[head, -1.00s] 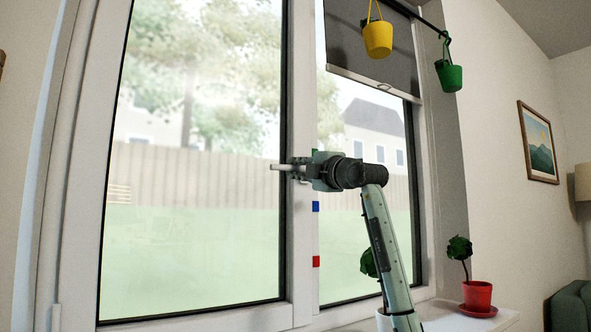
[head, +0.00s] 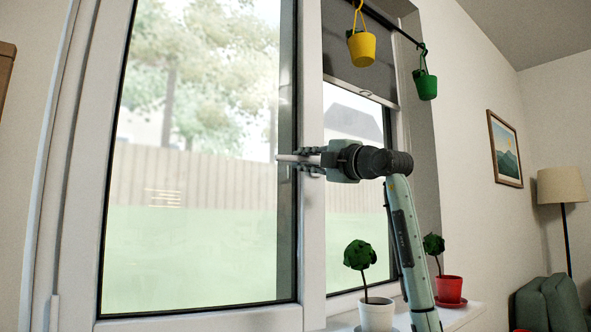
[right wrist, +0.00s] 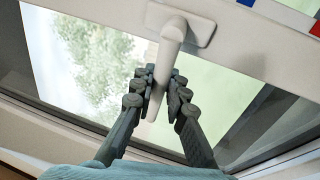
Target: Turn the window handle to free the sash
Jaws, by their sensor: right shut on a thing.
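The white window handle (head: 285,158) sits on the right-hand upright of the large left sash (head: 310,250). Its lever lies about level and points left in the head view. My right gripper (head: 307,161) comes from the right and is shut on the lever. In the right wrist view the lever of the handle (right wrist: 162,75) runs between the two dark fingers of the gripper (right wrist: 163,84), and its base plate shows beyond them. I cannot tell whether the sash stands apart from its frame. My left gripper is not in view.
A yellow bucket (head: 362,49) and a green bucket (head: 426,86) hang from a rod before a grey blind (head: 360,65). Plants in a white pot (head: 376,315) and a red pot (head: 449,288) stand on the sill (head: 462,312) near my right arm.

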